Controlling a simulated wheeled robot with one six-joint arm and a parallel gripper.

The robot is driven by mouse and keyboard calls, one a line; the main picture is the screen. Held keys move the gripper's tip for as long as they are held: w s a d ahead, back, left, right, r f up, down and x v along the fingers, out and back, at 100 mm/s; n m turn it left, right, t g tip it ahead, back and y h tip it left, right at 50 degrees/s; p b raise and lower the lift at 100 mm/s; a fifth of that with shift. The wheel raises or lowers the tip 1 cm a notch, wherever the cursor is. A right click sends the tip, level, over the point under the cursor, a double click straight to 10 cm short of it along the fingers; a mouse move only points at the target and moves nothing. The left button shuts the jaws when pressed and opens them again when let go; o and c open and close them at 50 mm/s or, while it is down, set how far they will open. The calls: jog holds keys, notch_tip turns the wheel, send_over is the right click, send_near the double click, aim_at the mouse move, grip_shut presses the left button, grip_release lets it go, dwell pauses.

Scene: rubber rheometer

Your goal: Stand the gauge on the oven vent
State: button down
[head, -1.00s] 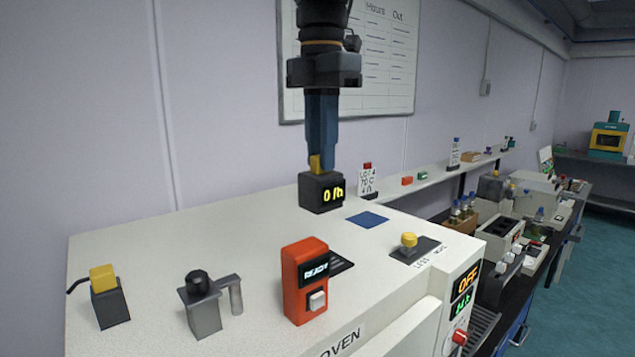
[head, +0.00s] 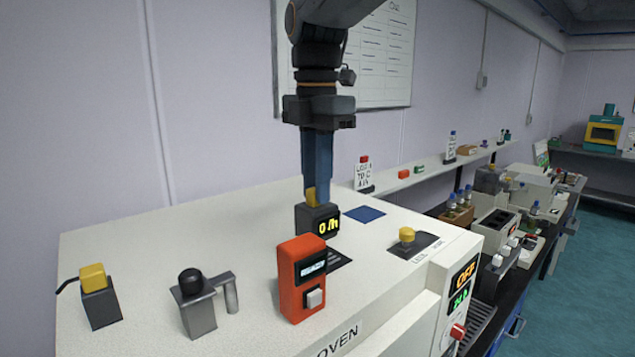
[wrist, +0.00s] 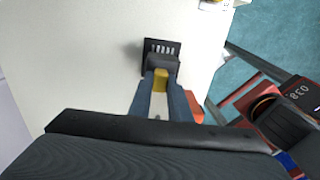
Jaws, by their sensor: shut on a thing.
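The gauge (head: 317,221) is a black block with a yellow grip on top and a lit yellow "/h" readout. My gripper (head: 312,196) points straight down and is shut on the yellow grip, holding the gauge upright. The oven vent (head: 340,261) is a dark slotted plate in the oven top, partly hidden behind an orange box. In the wrist view the gauge (wrist: 163,63) covers the near part of the vent (wrist: 160,43), and the far slots show. I cannot tell whether the gauge touches the plate.
The orange box (head: 301,280) with a screen stands close in front of the vent. A blue patch (head: 364,214) and a yellow knob (head: 407,235) on a dark plate lie to the right. A grey bracket (head: 198,305) and a yellow-topped block (head: 99,303) stand at the left.

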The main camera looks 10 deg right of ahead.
aim_at(317, 208)
jog(key=shift+f, duration=0.1)
jog(key=shift+f+b, duration=0.95)
jog(key=shift+f, duration=0.95)
jog(key=shift+r, duration=0.2)
jog(key=shift+p, duration=0.6)
jog(key=shift+f, duration=0.1)
jog(key=shift+f, duration=0.5)
jog(key=c, duration=1.6)
grip_release()
jog(key=shift+o, duration=0.2)
